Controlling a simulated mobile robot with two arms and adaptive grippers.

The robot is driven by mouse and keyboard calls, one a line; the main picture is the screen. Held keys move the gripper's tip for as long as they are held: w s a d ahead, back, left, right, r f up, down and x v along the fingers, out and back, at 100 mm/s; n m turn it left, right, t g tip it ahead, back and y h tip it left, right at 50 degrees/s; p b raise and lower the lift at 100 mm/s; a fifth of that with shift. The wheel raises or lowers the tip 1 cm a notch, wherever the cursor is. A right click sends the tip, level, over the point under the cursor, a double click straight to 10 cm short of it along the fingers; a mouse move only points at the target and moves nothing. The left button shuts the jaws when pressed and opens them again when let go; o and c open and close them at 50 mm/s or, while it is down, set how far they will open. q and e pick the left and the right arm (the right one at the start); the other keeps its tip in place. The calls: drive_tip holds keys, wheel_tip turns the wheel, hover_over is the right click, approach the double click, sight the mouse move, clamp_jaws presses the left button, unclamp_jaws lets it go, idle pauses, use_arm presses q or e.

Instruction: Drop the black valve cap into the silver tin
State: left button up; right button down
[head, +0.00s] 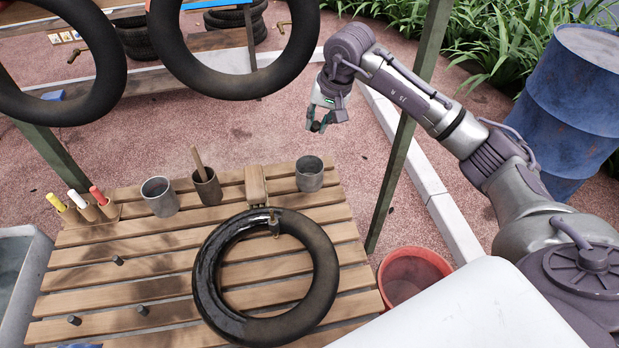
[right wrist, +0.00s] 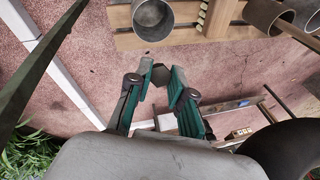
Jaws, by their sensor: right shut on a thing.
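My right gripper (head: 321,118) hangs in the air beyond the far right corner of the slatted table, short of the hanging tubes. It is shut on a small dark piece that looks like the black valve cap (head: 316,126). In the right wrist view, the black valve cap (right wrist: 160,76) sits between the fingertips. Two grey metal tins stand on the table: one tin (head: 309,178) at the far right corner, another tin (head: 158,198) further left. The nearer-corner tin also shows in the right wrist view (right wrist: 153,20). My left gripper is out of view.
A black tube (head: 210,275) with a valve lies on the slatted table (head: 80,285). Several small dark pegs stand at left. A green post (head: 400,160) rises at the table's right.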

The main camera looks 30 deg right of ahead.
drive_tip(key=shift+w+d+f, duration=0.1)
drive_tip(key=shift+d+f, duration=0.05)
drive_tip(key=shift+f, duration=0.1)
wheel_tip(320, 180, down, 6)
drive_tip(key=b, duration=0.3)
drive_tip(key=shift+r, duration=0.15)
drive_tip(key=c, duration=1)
unclamp_jaws()
drive_tip(key=shift+o, duration=0.2)
drive_tip(key=v, duration=1.2)
